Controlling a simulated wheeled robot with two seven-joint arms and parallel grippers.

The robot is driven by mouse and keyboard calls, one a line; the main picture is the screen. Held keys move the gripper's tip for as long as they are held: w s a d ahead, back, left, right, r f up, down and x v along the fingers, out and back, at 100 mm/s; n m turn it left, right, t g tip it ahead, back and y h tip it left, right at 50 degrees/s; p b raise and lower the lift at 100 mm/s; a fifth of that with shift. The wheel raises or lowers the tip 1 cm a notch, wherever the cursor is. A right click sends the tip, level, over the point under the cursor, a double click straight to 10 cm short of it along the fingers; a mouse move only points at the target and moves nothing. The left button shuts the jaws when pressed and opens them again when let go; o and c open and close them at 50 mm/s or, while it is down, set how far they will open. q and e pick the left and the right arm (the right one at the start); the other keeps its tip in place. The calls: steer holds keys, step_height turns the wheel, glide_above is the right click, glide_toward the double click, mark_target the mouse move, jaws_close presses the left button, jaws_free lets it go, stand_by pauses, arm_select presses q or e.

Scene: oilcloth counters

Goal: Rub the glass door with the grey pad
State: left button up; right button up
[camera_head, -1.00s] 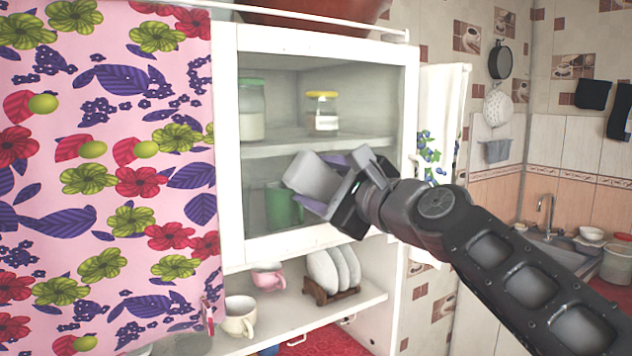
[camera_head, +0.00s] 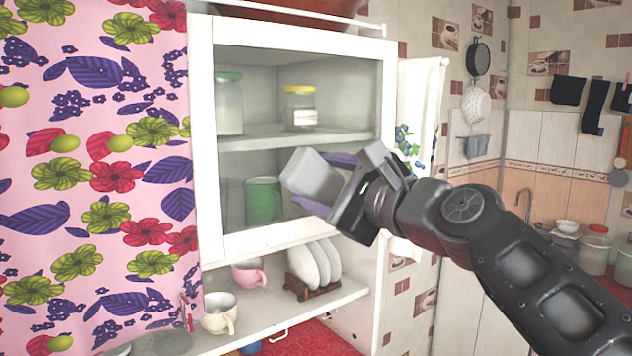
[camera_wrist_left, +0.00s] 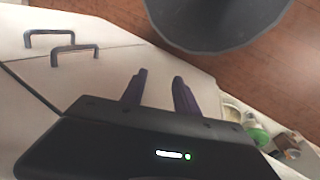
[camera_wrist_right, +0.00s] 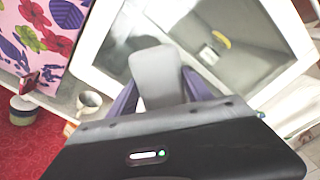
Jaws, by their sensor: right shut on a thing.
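The glass door (camera_head: 345,105) of the white wall cabinet is a clear pane in a white frame, at the middle of the head view. It also shows in the right wrist view (camera_wrist_right: 255,75). My right gripper (camera_head: 326,180) is shut on the grey pad (camera_head: 310,174), in front of the pane's lower right part. The right wrist view shows the pad (camera_wrist_right: 158,72) between the purple fingers. I cannot tell whether the pad touches the glass. My left gripper (camera_wrist_left: 158,84) is open and empty in the left wrist view; it is out of the head view.
Two jars and a green mug (camera_head: 262,203) stand behind the glass. The open shelf below holds cups and a plate rack (camera_head: 308,288). A floral curtain (camera_head: 95,180) hangs left of the door. A white towel (camera_head: 422,95) hangs at its right.

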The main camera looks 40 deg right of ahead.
steer(key=shift+s, duration=1.1)
